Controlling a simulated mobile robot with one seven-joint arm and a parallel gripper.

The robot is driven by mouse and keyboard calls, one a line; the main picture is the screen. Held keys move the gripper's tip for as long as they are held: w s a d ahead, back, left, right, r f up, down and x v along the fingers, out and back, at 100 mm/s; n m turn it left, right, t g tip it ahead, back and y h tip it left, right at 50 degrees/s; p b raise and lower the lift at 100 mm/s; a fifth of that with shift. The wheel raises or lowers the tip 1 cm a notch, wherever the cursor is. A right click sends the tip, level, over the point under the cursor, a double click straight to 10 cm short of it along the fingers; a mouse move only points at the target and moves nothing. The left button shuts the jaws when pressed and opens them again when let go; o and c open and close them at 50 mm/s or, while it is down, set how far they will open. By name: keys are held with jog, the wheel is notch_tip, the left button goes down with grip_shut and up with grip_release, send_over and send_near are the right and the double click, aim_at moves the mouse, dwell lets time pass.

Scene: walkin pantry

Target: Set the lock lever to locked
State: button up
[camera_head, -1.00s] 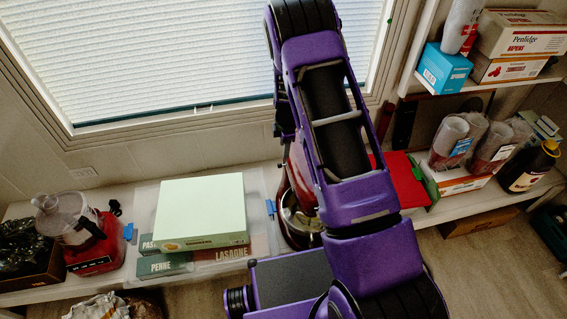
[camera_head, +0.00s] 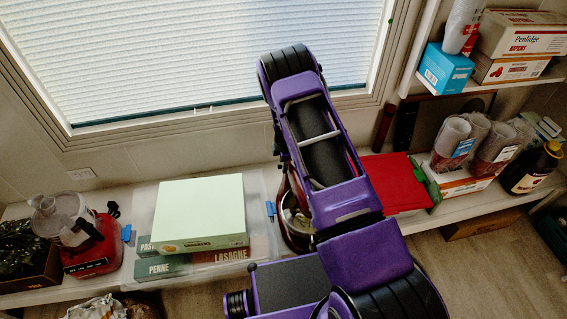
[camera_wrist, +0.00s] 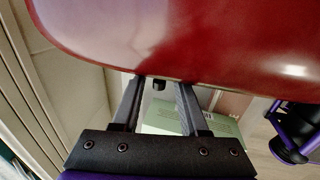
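A red stand mixer (camera_head: 285,195) with a metal bowl (camera_head: 295,218) stands on the shelf below the window, mostly hidden behind my arm in the head view. In the wrist view its glossy red body (camera_wrist: 190,40) fills the top. A small black knob or lever end (camera_wrist: 159,85) juts from the lower edge of the red body. My gripper (camera_wrist: 160,82) is open, its two dark fingers on either side of this black piece, with gaps visible. The fingertips are close to the red body; I cannot tell whether they touch it. The lever's setting cannot be read.
A pale green box (camera_head: 202,212) lies on pasta boxes in a clear bin (camera_head: 146,205) left of the mixer. A red food processor (camera_head: 88,240) is at far left, a dark bottle (camera_head: 530,167) at far right.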

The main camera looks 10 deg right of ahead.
grip_shut()
jog(key=shift+a, duration=0.3)
dwell(0.9)
